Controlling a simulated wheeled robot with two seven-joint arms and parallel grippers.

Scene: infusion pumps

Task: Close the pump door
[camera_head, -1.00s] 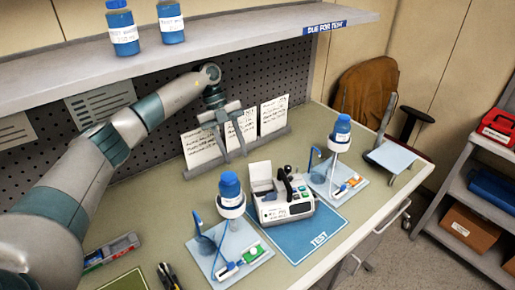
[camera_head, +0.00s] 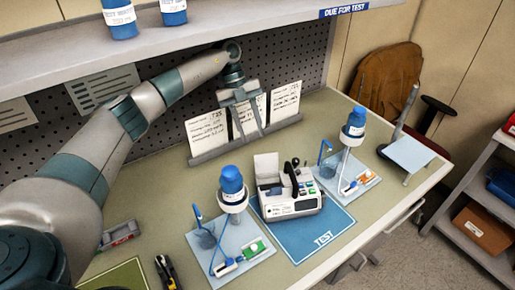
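The white and grey infusion pump (camera_head: 290,207) stands on the blue TEST mat (camera_head: 322,237) on the bench. A pale flap, seemingly its door (camera_head: 266,166), stands upright at its back left. A dark curved part (camera_head: 291,178) rises from its top. My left gripper (camera_head: 250,135) is in front of the written cards at the back of the bench, behind and above the pump. Its two fingers point down, spread apart, with nothing seen between them. It appears clear of the pump. My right gripper is not in view.
Stands with blue-topped bottles flank the pump, left (camera_head: 232,187) and right (camera_head: 354,127). The card rack (camera_head: 208,153) lies behind. A shelf (camera_head: 220,30) hangs over my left arm. Pliers (camera_head: 166,270) lie at the front left.

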